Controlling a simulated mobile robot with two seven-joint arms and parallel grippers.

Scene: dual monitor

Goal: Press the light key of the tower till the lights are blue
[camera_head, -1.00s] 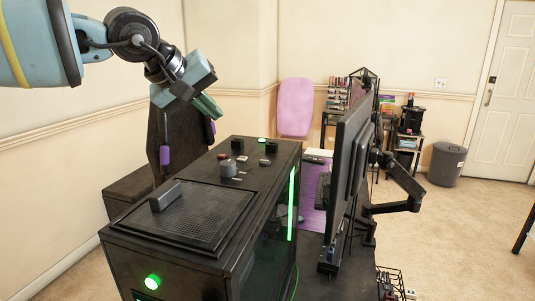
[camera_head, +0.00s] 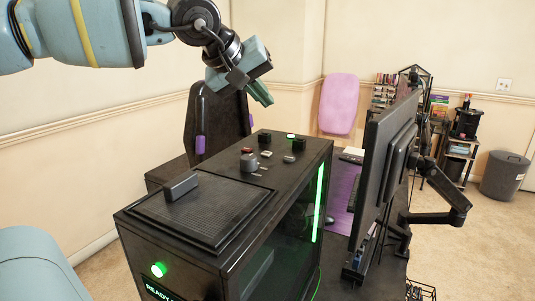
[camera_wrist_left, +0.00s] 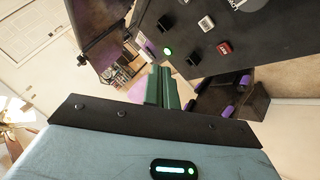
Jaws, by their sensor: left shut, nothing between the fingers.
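The black tower (camera_head: 227,214) stands in the middle of the head view, with a green light strip (camera_head: 318,203) down its side and a lit green round light (camera_head: 158,270) on its front. Its top panel bears a round knob (camera_head: 249,162), a red key (camera_head: 246,150), a white key (camera_head: 266,153), two black blocks and a lit green button (camera_head: 291,136). In the left wrist view the green button (camera_wrist_left: 168,51), white key (camera_wrist_left: 206,24) and red key (camera_wrist_left: 225,47) show close by. My left gripper (camera_head: 262,97) is shut and empty, above and apart from the panel's far end. My right gripper is not in view.
A monitor (camera_head: 385,170) on an arm stands right of the tower. A black chair (camera_head: 217,125) is behind it, and a pink chair back (camera_head: 338,104) is farther off. A raised bar (camera_head: 181,187) sits on the tower's top grille. Open air lies above the panel.

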